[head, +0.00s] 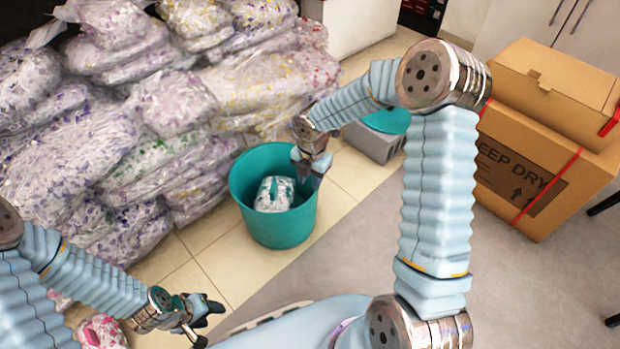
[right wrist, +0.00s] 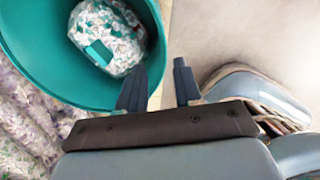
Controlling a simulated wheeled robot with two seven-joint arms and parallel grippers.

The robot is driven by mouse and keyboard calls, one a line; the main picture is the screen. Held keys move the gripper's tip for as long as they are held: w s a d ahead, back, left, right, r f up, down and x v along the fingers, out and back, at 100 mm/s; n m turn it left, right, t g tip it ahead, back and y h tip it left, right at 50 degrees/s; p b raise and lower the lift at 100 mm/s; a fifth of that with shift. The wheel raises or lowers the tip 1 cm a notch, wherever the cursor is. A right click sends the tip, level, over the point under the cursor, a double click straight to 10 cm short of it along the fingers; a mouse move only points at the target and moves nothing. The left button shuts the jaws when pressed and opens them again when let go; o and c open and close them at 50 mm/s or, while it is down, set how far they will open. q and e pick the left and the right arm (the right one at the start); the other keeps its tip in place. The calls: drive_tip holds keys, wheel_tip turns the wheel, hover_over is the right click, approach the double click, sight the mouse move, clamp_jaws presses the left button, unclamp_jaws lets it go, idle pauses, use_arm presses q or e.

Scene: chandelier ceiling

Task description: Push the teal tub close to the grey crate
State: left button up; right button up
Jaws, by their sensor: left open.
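The teal tub (head: 262,232) stands upright on the floor in front of the piled bags, with a clear bag of white and green bits (head: 272,194) inside. The grey crate (head: 375,147) stands behind it to the right, apart from it, with a teal piece on top, partly hidden by my right arm. My right gripper (head: 309,178) is at the tub's right rim. In the right wrist view its fingers (right wrist: 160,88) are apart, one over the tub (right wrist: 95,90) and one outside it. My left gripper (head: 203,318) is open and empty at lower left, away from the tub.
Clear bags of colored bits (head: 170,110) are piled high along the left and back. Cardboard boxes (head: 545,130) with red straps stand at the right. Tiled floor (head: 335,180) lies between tub and crate. Grey floor (head: 530,290) is open at lower right.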

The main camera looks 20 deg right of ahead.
sight(308, 214)
drive_tip(key=f+b, duration=0.1)
drive_tip(key=f, duration=0.6)
drive_tip(key=f+b, duration=0.2)
drive_tip(key=f, duration=0.4)
drive_tip(key=shift+w+a+f, duration=0.15)
drive_tip(key=shift+w+f, duration=0.05)
drive_tip(key=shift+f, duration=0.2)
clamp_jaws()
idle(0.8)
